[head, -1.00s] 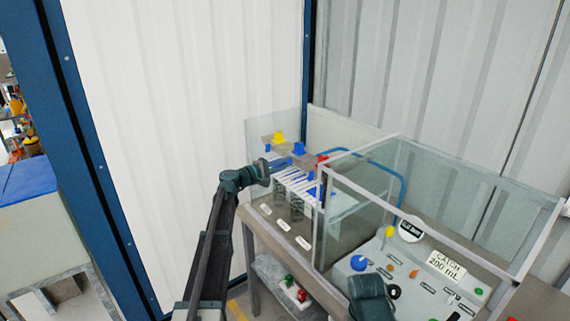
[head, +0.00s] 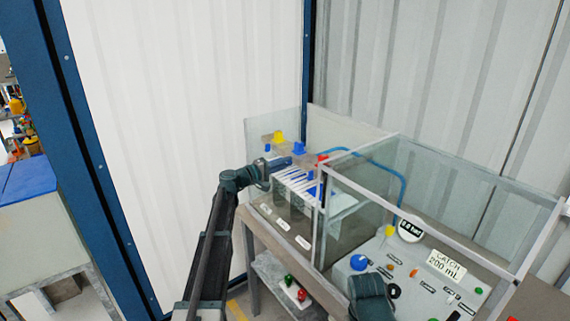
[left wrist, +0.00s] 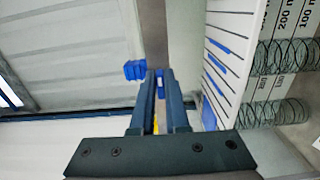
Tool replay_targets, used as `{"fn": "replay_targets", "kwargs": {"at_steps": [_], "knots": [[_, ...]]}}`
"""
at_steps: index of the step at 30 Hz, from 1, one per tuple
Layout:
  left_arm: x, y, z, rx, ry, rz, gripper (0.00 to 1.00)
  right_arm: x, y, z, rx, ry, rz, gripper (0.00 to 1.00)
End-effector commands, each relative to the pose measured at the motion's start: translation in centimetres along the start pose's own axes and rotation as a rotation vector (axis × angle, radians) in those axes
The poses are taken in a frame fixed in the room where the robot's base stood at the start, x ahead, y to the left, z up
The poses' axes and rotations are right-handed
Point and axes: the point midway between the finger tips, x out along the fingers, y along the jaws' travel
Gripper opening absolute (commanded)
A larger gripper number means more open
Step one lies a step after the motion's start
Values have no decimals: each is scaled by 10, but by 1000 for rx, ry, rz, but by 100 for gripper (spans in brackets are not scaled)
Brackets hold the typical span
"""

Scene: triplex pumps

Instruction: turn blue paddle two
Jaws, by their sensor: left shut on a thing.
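My left gripper (head: 284,162) reaches in from the left at the back left end of the glass-walled bench. In the left wrist view my left gripper (left wrist: 160,76) is shut on a small blue paddle (left wrist: 160,84), which shows between its fingers. A second blue block (left wrist: 135,69) is just left of the fingers. In the head view, a blue part (head: 299,148) stands just beyond the fingertips. I cannot read which paddle bears which number.
White slats (left wrist: 232,50) with blue marks and wire coils (left wrist: 284,112) lie close right of the gripper. A yellow cap (head: 279,136) and a red cap (head: 322,158) stand nearby. A glass box (head: 420,180) and a control panel (head: 415,275) fill the right.

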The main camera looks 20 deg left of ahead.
Motion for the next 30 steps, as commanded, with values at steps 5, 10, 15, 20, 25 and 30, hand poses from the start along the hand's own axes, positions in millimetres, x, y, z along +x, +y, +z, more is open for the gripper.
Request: {"fn": "replay_targets", "kwargs": {"at_steps": [5,10,15,20,25,30], "knots": [[-1,-1,1,3,-2,-3,41,0,0,0,0,0,0,0],[0,-1,1,2,-2,-2,42,0,0,0,0,0,0,0],[-3,0,1,1,-1,-2,42,0,0,0,0,0,0,0],[-24,0,2,1,1,-1,42,0,0,0,0,0,0,0],[-62,0,2,1,2,-2,42,0,0,0,0,0,0,0],[-97,-1,2,1,1,-2,42,0,0,0,0,0,0,0]]}}
